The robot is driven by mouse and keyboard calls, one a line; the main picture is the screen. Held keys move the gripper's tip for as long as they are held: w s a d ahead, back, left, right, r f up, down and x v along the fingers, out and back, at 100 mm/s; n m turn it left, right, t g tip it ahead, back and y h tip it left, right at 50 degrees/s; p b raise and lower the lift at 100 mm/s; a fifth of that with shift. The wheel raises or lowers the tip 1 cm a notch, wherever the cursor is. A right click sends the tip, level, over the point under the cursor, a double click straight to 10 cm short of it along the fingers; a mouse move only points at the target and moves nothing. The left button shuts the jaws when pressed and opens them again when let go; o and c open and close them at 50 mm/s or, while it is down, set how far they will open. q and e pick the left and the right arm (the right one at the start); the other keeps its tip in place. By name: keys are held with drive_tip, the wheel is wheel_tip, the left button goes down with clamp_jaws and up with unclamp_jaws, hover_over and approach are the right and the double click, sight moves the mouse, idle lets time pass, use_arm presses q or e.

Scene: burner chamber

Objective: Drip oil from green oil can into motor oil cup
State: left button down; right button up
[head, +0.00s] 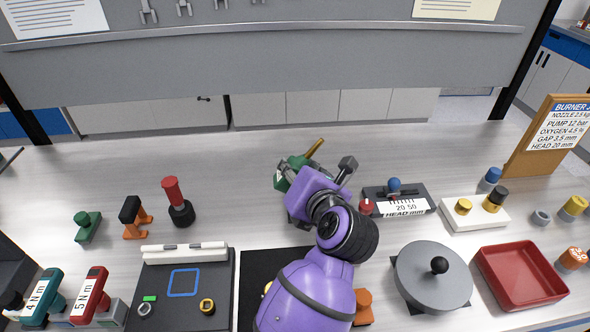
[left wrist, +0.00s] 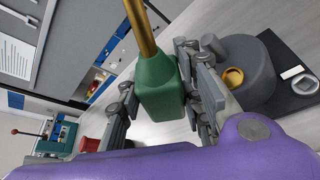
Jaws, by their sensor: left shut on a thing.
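The green oil can (head: 281,181) is held in my left gripper (head: 312,182), above the middle of the bench. Its brass spout (head: 315,149) points up and to the right in the head view. In the left wrist view the can (left wrist: 159,88) sits between the finger pads of the left gripper (left wrist: 165,92). A small yellow cup-like part (left wrist: 233,77), which looks like the motor oil cup, is on a dark grey rounded body (left wrist: 260,75), apart from the can. In the head view my purple arm hides much of that area. My right gripper is not in view.
A black panel with a blue square (head: 184,282) lies left of my arm. A red-topped black post (head: 175,197) stands behind it. A grey round lid (head: 433,278) and a red tray (head: 520,278) are on the right. The back of the bench is clear.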

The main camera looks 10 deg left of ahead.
sight(277, 178)
use_arm(q)
drive_tip(key=shift+r, duration=0.1)
drive_tip(key=a+m+y+p, duration=0.1)
drive_tip(key=m+y+p, duration=0.1)
drive_tip(key=a+r+m+p, duration=0.1)
drive_tip(key=m, duration=0.1)
drive_tip(key=shift+s+a+t+y, duration=0.25)
drive_tip(key=shift+a+t+y, duration=0.05)
drive_tip(key=shift+a+y, duration=0.1)
drive_tip(key=shift+a+m+p, duration=0.25)
drive_tip(key=shift+m+p, duration=0.05)
drive_tip(key=shift+m, duration=0.3)
drive_tip(key=m, duration=0.1)
drive_tip(key=m+t+y, duration=0.1)
drive_tip(key=shift+s+a+f+m+p, duration=0.1)
drive_tip(key=shift+a+m+p, duration=0.1)
drive_tip(key=shift+m+p, duration=0.1)
drive_tip(key=shift+f+m+y, duration=0.1)
drive_tip(key=shift+m+y, duration=0.2)
drive_tip(key=shift+m, duration=0.2)
drive_tip(key=shift+f, duration=0.1)
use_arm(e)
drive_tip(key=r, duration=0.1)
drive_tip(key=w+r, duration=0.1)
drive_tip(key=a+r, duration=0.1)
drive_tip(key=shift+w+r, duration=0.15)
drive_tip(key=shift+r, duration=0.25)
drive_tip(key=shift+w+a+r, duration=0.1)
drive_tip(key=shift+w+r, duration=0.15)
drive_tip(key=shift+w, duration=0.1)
